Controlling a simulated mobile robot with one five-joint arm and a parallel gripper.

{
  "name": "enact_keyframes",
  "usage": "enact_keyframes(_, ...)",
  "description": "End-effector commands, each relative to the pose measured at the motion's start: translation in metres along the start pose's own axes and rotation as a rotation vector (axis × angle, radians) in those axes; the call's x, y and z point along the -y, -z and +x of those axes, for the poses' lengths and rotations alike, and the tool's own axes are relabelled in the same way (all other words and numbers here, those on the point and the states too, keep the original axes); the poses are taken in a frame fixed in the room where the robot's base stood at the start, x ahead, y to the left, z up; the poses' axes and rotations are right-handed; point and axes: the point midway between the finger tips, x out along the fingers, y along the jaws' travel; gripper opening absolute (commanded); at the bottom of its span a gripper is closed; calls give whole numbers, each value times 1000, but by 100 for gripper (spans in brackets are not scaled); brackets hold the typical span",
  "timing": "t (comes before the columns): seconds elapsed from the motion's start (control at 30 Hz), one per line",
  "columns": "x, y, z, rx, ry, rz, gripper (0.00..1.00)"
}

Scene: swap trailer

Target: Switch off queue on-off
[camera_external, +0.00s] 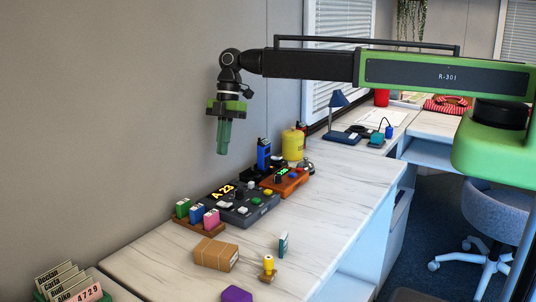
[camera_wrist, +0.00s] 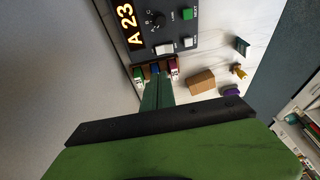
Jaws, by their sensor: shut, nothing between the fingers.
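The queue box (camera_external: 262,208) is a dark grey console with a lit amber "A 23" display, on the white counter. In the wrist view the console (camera_wrist: 135,5) fills the top and its display (camera_wrist: 128,26) is lit. It bears a black knob (camera_wrist: 157,20), a green button (camera_wrist: 189,13) and two white keys, one (camera_wrist: 165,47) nearer the display. Small labels are too blurred to read, so I cannot tell which control is the on-off. My gripper (camera_external: 223,151) points down, shut and empty, above and behind the console. Its green fingers (camera_wrist: 157,95) show in the wrist view.
An orange device (camera_external: 285,182) with a green display stands behind the console. A wooden rack (camera_external: 190,224) with coloured blocks stands in front, then a cardboard box (camera_external: 215,254) and a yellow stamp (camera_external: 268,266). A blue radio (camera_external: 264,153) and a yellow canister (camera_external: 293,145) stand behind.

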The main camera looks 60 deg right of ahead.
Motion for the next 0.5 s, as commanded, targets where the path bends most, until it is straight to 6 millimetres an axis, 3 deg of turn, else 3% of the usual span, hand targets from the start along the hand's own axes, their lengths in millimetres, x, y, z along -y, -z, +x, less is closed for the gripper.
enact_keyframes(0.1, 19, 20, 1, -96, 89, 15, 0)
enact_keyframes(0.17, 26, 22, 12, -182, 153, 36, 0)
enact_keyframes(0.3, 27, -1, 30, -357, 245, 90, 0)
enact_keyframes(0.5, 10, -50, 46, -480, 257, 150, 0)
